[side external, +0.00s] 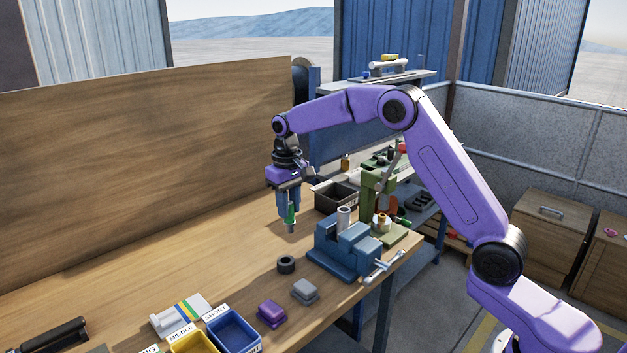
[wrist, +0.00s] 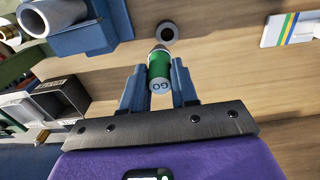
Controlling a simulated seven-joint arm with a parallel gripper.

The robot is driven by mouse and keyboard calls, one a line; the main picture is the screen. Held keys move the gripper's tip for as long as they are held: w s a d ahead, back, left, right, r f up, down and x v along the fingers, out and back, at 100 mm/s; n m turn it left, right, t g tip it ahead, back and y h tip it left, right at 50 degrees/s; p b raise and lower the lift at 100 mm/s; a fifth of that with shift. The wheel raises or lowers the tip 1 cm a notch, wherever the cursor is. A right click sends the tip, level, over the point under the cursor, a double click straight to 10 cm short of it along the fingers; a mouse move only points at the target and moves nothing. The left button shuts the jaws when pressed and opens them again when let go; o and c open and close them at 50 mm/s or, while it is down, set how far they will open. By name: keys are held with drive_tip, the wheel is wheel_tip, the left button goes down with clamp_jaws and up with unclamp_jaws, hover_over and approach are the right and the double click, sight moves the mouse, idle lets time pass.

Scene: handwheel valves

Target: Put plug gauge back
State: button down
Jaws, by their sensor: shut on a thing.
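The plug gauge (side external: 291,214) has a green handle and a grey metal end. My gripper (side external: 289,208) is shut on it and holds it roughly upright, metal end down, apparently above the bench. In the wrist view the green plug gauge (wrist: 159,70), marked "GO", sits between both blue fingers of my gripper (wrist: 158,82). A dark grey ring (side external: 286,264) lies on the bench, nearer the side camera than the gauge. In the wrist view the ring (wrist: 168,32) shows just beyond the gauge's tip, apart from it as far as I can tell.
A blue vise (side external: 345,250) holding a grey tube (side external: 343,218) stands right of the gauge. A dark tray (side external: 336,197) and a green press (side external: 372,195) are behind it. Purple (side external: 272,313) and grey (side external: 305,291) blocks and labelled bins (side external: 234,333) lie in front.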

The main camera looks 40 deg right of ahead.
sight(284, 222)
drive_tip(key=shift+w+a+f, duration=0.3)
drive_tip(key=shift+a+f, duration=0.45)
drive_tip(key=shift+f, duration=2.75)
drive_tip(key=shift+f, duration=0.2)
drive_tip(key=shift+f, duration=1.55)
unclamp_jaws()
drive_tip(key=shift+r, duration=0.1)
